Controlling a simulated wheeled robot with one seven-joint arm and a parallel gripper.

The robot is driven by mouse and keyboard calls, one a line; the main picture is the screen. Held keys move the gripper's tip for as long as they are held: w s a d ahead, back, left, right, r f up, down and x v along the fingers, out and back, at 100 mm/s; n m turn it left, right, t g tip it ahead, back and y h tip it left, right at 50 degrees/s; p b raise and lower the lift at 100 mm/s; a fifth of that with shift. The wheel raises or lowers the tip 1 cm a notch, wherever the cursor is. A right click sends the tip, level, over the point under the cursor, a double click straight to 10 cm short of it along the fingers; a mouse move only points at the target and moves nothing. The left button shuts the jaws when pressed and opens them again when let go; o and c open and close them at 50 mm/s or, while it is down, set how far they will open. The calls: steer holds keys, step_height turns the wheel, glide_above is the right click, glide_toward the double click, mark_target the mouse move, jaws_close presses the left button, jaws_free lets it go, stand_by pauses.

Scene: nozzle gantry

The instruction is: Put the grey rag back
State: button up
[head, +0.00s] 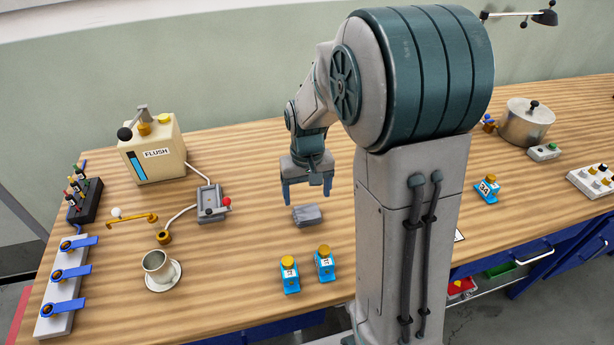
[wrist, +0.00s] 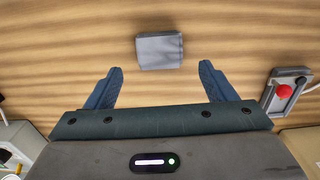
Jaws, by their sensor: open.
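The grey rag (head: 307,215) lies folded on the wooden table, near the middle of the head view. It also shows in the wrist view (wrist: 160,51) as a small grey block, just beyond the fingertips and centred between them. My gripper (head: 307,200) is open and empty, with its blue fingers pointing down above the rag. In the wrist view the two fingers (wrist: 160,75) are spread wide apart, and the rag is not between them. The rag looks apart from both fingers.
Two blue bottles (head: 325,263) with yellow caps stand in front of the rag. A grey box with a red knob (head: 213,205) is to its left, near the FLUSH tank (head: 153,150). A cup on a saucer (head: 158,268) is front left. Bare table surrounds the rag.

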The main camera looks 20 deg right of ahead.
step_height(320, 180, up, 5)
steer(key=s+r+t, duration=0.1)
steer(key=s+r, duration=0.1)
steer(key=s, duration=0.6)
steer(key=s+r+t, duration=0.2)
steer(key=s+r, duration=0.1)
steer(key=s, duration=0.6)
stand_by(0.6)
